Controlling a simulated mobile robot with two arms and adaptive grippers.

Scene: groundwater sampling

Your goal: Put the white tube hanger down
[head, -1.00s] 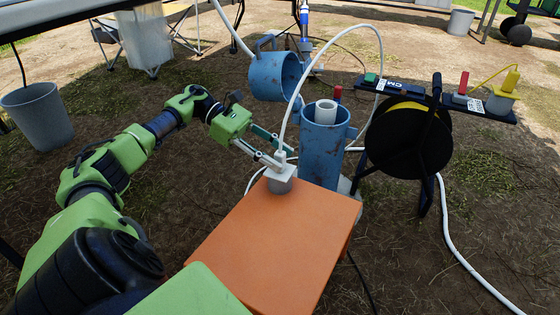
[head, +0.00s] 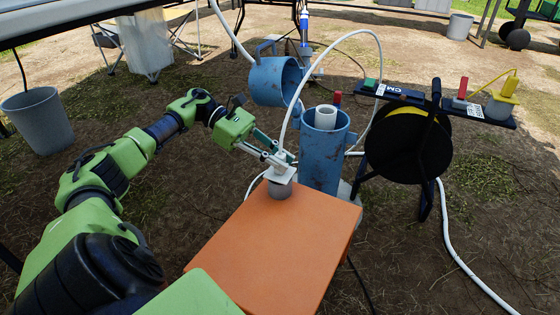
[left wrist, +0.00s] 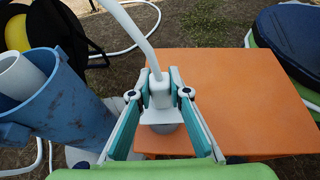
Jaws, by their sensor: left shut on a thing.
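The white tube hanger (head: 279,174) is at the far edge of the orange box top (head: 275,245), with a grey round piece (head: 280,190) directly under it. My left gripper (head: 281,160) is shut on the hanger. In the left wrist view the hanger (left wrist: 160,97) is between the teal fingers of this gripper (left wrist: 157,92), above the grey piece (left wrist: 163,127). A white tube (head: 292,108) rises from the hanger and arches over to the right. I cannot tell whether the grey piece rests on the box. My right gripper is not in view.
A blue cylinder (head: 320,160) with a white pipe (head: 325,116) inside stands just behind the box. A black reel (head: 407,145) stands to the right, under a dark bar with coloured pieces. The near part of the box top is clear.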

